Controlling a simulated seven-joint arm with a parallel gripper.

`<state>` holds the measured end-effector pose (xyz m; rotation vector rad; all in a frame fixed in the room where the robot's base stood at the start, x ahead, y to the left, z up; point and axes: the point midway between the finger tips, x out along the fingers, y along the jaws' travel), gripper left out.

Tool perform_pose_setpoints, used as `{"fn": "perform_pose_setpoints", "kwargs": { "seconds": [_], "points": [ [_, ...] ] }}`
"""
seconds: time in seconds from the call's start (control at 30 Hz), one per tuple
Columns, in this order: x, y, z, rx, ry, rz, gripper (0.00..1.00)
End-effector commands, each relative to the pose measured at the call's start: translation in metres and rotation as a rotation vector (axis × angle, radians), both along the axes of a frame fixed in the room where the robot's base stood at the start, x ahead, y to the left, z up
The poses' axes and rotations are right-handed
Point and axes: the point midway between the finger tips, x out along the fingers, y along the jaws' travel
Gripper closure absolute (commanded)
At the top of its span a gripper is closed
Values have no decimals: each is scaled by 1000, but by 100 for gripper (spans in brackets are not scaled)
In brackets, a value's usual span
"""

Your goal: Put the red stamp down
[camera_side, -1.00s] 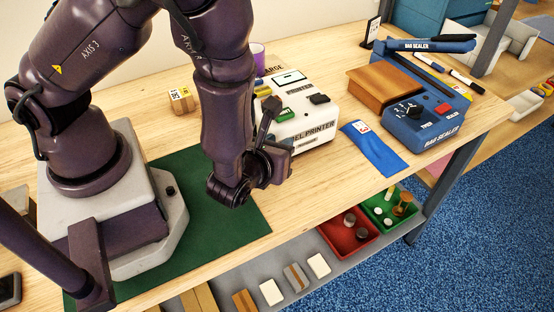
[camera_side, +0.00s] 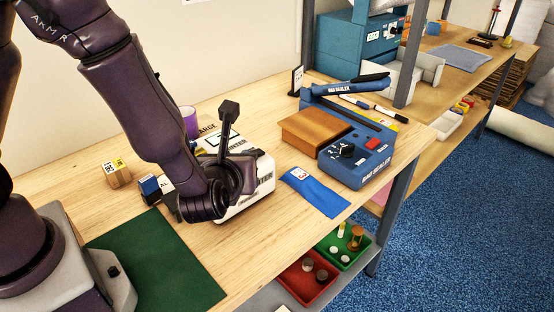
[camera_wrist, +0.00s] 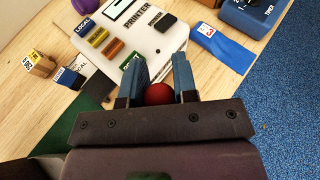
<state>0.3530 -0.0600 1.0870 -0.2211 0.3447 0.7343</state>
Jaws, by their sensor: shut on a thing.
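The red stamp shows as a round red knob (camera_wrist: 158,94) in the wrist view. My gripper (camera_wrist: 159,78) is shut on it, with one blue-padded finger on either side. The lower part of the stamp is hidden behind the gripper body, so I cannot tell whether it touches anything. In the side view my wrist hides the stamp and the fingertips, in front of the white label printer (camera_side: 262,168). The green mat (camera_side: 165,255) lies to the left of my wrist in the side view.
A small labelled carton (camera_side: 118,174) and purple cup (camera_side: 190,122) stand behind. A blue pouch (camera_side: 315,192) and the bag sealer (camera_side: 360,160) are to the right. Bare wood (camera_side: 235,240) lies before the printer.

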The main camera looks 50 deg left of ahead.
Motion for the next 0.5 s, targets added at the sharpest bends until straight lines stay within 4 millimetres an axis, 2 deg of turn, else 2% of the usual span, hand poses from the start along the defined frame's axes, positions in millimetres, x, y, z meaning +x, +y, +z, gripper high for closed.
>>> {"fn": "perform_pose_setpoints", "kwargs": {
  "seconds": [0.27,0.5],
  "points": [
    [79,21,-3,1,-3,170,97],
    [157,67,-4,3,1,332,97]
  ]
}}
